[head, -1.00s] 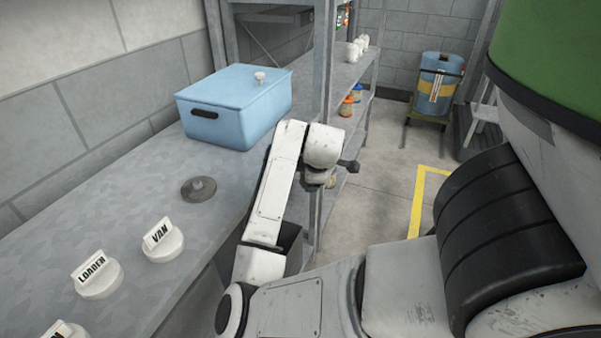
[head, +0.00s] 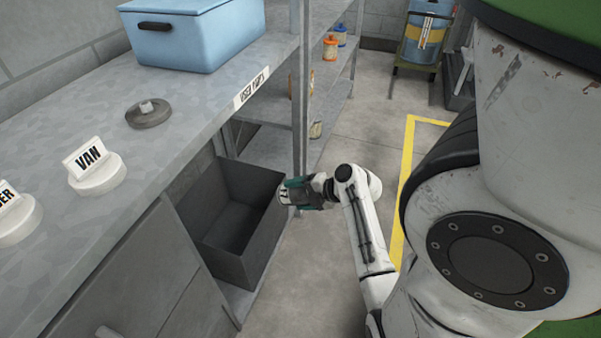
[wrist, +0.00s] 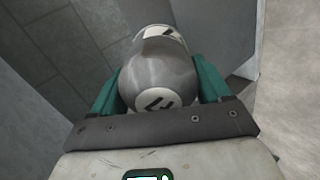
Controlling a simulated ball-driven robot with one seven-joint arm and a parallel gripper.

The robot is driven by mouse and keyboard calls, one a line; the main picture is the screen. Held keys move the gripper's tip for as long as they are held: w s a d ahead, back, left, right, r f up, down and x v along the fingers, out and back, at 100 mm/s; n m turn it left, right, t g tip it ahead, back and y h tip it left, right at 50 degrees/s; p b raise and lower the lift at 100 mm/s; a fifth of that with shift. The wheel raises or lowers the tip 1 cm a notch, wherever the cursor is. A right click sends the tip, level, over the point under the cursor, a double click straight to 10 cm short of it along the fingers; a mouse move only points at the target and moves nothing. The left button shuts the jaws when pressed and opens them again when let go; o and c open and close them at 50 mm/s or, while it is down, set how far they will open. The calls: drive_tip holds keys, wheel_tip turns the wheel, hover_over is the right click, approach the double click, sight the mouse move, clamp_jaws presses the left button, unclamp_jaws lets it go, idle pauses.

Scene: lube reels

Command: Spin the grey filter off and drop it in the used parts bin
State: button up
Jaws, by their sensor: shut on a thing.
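My gripper (head: 296,192) is at the right edge of the open dark grey bin under the bench, with its green fingers pointing left toward the bin. In the wrist view my gripper (wrist: 160,95) is shut on the grey filter (wrist: 158,75), a rounded grey body with white-and-black marked patches. Only a small pale part of the filter (head: 284,196) shows in the head view. The used parts bin (head: 222,262) is a deep box below a "USED PARTS" label (head: 251,89) on the bench edge. Its visible inside looks empty.
The bench top (head: 70,120) holds a blue box (head: 190,35), a grey disc with a knob (head: 148,114) and white labelled caps, one marked VAN (head: 97,172). A shelf post (head: 299,110) stands behind my gripper. A blue drum (head: 427,35) stands at the back.

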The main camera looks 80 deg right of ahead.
drive_tip(key=shift+a+f, duration=0.6)
drive_tip(key=shift+w+a+n+y, duration=0.1)
drive_tip(key=shift+a+n+y, duration=0.2)
drive_tip(key=shift+y, duration=0.1)
drive_tip(key=shift+f+b, duration=0.1)
drive_tip(key=shift+b, duration=0.55)
drive_tip(key=w+d+b, duration=0.2)
drive_tip(key=w+b, duration=0.1)
drive_tip(key=w, duration=0.6)
drive_tip(key=w+d+b, duration=0.2)
drive_tip(key=w+b, duration=0.1)
drive_tip(key=w, duration=0.7)
drive_tip(key=shift+w+d, duration=0.25)
drive_tip(key=shift+d, duration=0.1)
drive_tip(key=o, duration=1.2)
drive_tip(key=shift+o, duration=0.2)
